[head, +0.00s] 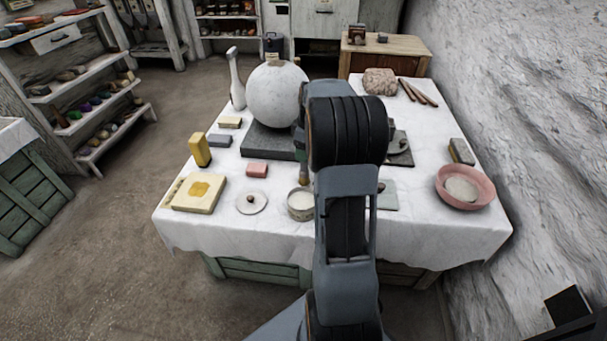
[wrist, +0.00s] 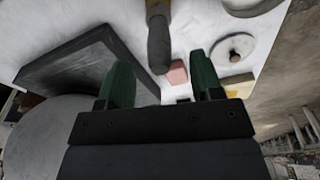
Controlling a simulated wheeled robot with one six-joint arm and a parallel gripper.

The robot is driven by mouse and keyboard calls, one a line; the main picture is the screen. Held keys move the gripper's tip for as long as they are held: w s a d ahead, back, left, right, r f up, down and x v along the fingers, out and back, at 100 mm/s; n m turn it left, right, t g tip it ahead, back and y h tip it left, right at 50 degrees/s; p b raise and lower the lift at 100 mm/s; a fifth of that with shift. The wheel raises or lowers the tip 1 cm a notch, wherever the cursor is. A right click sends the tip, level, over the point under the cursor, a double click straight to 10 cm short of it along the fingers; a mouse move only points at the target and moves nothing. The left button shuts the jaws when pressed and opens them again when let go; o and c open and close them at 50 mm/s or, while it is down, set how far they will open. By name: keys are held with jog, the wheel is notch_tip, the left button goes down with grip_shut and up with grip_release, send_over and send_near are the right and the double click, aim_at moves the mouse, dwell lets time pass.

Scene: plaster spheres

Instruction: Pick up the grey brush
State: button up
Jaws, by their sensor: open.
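The grey brush (wrist: 158,42) shows in the wrist view at top centre, with a grey end toward me and a yellowish part behind it. In the head view, a short brownish part of the brush (head: 304,178) rises over the small round pot (head: 299,204); my arm hides some of it. My gripper (wrist: 162,82) is open, with its two green fingers apart. The brush's grey end lies just ahead of the gap between the fingers. I cannot tell whether it reaches between them. In the head view my arm mostly covers the gripper.
The white-clothed table (head: 230,225) holds a large plaster sphere (head: 277,95) on a dark slab, a pink block (head: 257,170), a yellow sponge (head: 200,150), a white dish (head: 252,203) and a pink bowl (head: 465,187). A rough wall stands to the right.

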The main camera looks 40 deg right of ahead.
jog(key=f, duration=0.1)
jog(key=f+b, duration=0.1)
jog(key=f, duration=0.1)
jog(key=f+b, duration=0.1)
jog(key=f, duration=0.1)
jog(key=shift+w+a, duration=0.2)
jog(key=shift+w, duration=0.1)
jog(key=shift+c, duration=0.2)
jog(key=c, duration=1)
jog(key=shift+o, duration=0.2)
jog(key=shift+r, duration=0.2)
jog(key=shift+r, duration=0.25)
notch_tip(320, 180, up, 3)
jog(key=shift+s+a+r+p, duration=0.15)
jog(key=shift+p, duration=0.6)
jog(key=s+a+r+p, duration=0.3)
jog(key=s+a+r, duration=0.6)
jog(key=s, duration=0.1)
jog(key=shift+a, duration=0.15)
